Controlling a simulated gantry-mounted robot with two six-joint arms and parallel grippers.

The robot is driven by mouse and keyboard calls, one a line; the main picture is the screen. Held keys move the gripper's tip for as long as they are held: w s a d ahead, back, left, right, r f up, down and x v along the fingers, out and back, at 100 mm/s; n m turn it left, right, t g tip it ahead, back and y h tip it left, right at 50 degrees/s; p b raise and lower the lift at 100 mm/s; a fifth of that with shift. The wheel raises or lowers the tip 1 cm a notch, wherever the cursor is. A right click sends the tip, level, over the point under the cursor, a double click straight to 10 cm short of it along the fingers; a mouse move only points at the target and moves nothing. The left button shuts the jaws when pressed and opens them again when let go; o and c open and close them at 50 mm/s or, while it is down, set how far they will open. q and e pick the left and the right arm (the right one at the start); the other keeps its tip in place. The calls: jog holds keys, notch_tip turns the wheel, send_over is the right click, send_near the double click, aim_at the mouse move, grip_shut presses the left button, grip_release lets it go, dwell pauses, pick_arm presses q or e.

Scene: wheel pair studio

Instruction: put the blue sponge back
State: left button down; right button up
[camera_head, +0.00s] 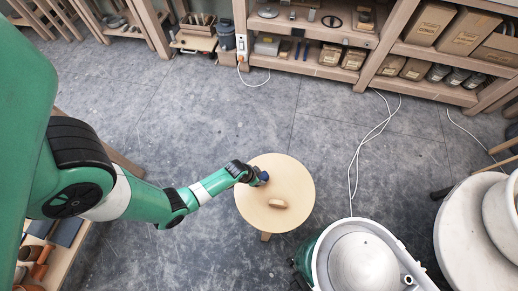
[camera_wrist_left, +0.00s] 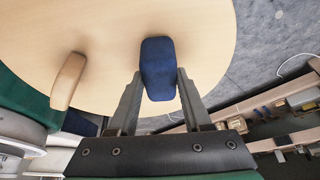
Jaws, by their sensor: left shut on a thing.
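The blue sponge (camera_wrist_left: 157,66) is between the fingers of my left gripper (camera_wrist_left: 157,85) in the left wrist view. The gripper is shut on it. In the head view the sponge (camera_head: 263,176) is a small dark blue patch at the tip of my left gripper (camera_head: 260,175), over the left upper part of a round wooden stool top (camera_head: 290,190). I cannot tell whether the sponge touches the stool top. My right gripper is not in view.
A tan wooden piece (camera_head: 278,203) lies on the stool; it also shows in the wrist view (camera_wrist_left: 68,80). A pottery wheel (camera_head: 365,262) stands just below the stool. Shelves with boxes (camera_head: 432,22) line the back. A white cable (camera_head: 356,160) crosses the grey floor.

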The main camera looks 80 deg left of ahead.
pick_arm(q)
jog(key=c, duration=0.8)
grip_release()
jog(key=shift+f, duration=0.1)
jog(key=o, duration=0.5)
jog(key=shift+c, duration=0.2)
jog(key=p+v, duration=0.8)
jog(key=v, duration=0.4)
jog(key=shift+p, duration=0.4)
jog(key=shift+w, duration=0.1)
jog(key=shift+r, duration=0.25)
